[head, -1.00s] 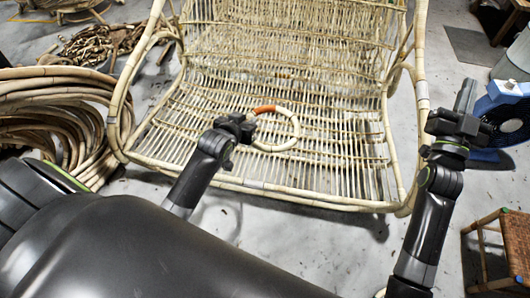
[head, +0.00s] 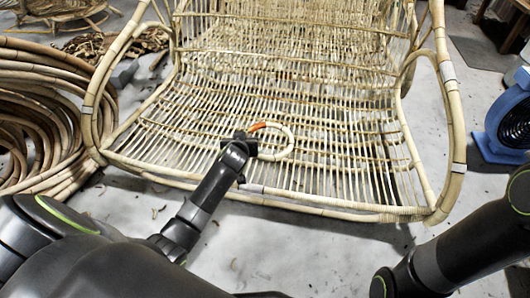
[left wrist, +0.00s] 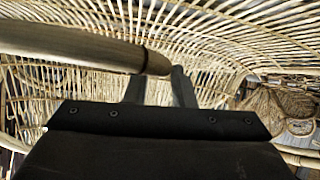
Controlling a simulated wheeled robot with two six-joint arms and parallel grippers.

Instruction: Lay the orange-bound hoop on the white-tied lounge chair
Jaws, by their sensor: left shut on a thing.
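The pale cane hoop (head: 289,150) has an orange binding (head: 262,126) on its upper left. It shows over the seat of the white-tied lounge chair (head: 330,212); whether it touches the slats I cannot tell. My left gripper (head: 246,140) is shut on the hoop's left side, over the front-left part of the seat. In the left wrist view a thick tan piece of the hoop (left wrist: 80,46) runs to the fingers (left wrist: 160,88), with the seat slats beyond. The chair has white ties on its arm frame (head: 447,71). My right gripper is outside the views; only its arm shows.
Coiled rattan (head: 40,120) lies close to the chair's left side. A blue fan (head: 508,125) stands at the right. A heap of cane offcuts (head: 110,42) lies at the back left. Bare floor (head: 300,250) shows in front of the chair.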

